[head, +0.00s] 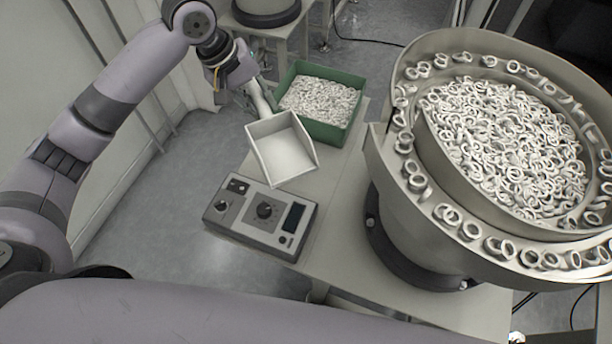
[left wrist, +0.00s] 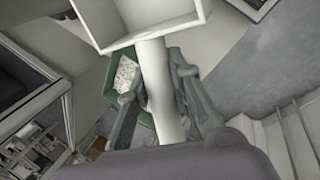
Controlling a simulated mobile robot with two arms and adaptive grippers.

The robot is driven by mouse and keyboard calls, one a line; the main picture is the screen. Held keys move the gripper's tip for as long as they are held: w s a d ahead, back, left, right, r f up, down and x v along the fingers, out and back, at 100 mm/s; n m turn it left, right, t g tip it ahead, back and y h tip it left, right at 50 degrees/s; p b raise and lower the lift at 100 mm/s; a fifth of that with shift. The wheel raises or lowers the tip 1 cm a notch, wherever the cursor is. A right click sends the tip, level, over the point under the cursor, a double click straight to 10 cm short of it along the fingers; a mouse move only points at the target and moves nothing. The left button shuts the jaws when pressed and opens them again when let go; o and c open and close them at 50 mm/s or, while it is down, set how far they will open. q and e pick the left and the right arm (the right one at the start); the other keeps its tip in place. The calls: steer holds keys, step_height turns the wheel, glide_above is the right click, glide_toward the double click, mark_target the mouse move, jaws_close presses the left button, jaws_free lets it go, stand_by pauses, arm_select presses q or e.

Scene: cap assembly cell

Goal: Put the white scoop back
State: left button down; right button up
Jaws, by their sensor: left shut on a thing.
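The white scoop (head: 282,150) is in the middle of the head view, its square pan empty. Its handle runs up and left to my left gripper (head: 250,88), which is shut on it. In the left wrist view the handle (left wrist: 161,90) lies between the two fingers of my left gripper (left wrist: 160,88), with the pan beyond it at the top. The scoop appears held above the table, in front of the green bin (head: 338,133), and partly overlaps the bin in the picture. My right gripper is not in view.
The green bin holds many white rings. A large bowl feeder (head: 385,165) full of rings stands at the right. A control box (head: 258,222) with knobs sits on the table (head: 343,232) below the scoop. Open floor (head: 165,235) lies left of the table.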

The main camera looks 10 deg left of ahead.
arm_select(q)
steer(key=w+f+n+t+b, duration=0.1)
steer(key=w+f+n+b, duration=0.25)
steer(key=w, duration=0.45)
steer(key=shift+y, duration=0.5)
steer(key=shift+d+f+p, duration=0.2)
steer(key=shift+f+p, duration=0.15)
steer(key=shift+f, duration=4.55)
steer(key=shift+d+f+p, duration=0.2)
steer(key=shift+f+p, duration=0.1)
steer(key=shift+f, duration=4.55)
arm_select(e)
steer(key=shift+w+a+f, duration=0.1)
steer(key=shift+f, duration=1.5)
arm_select(q)
steer(key=shift+s, duration=0.1)
steer(key=c, duration=1.5)
jaws_free()
steer(key=shift+f, duration=0.1)
steer(key=shift+o, duration=0.3)
steer(key=v, duration=1.2)
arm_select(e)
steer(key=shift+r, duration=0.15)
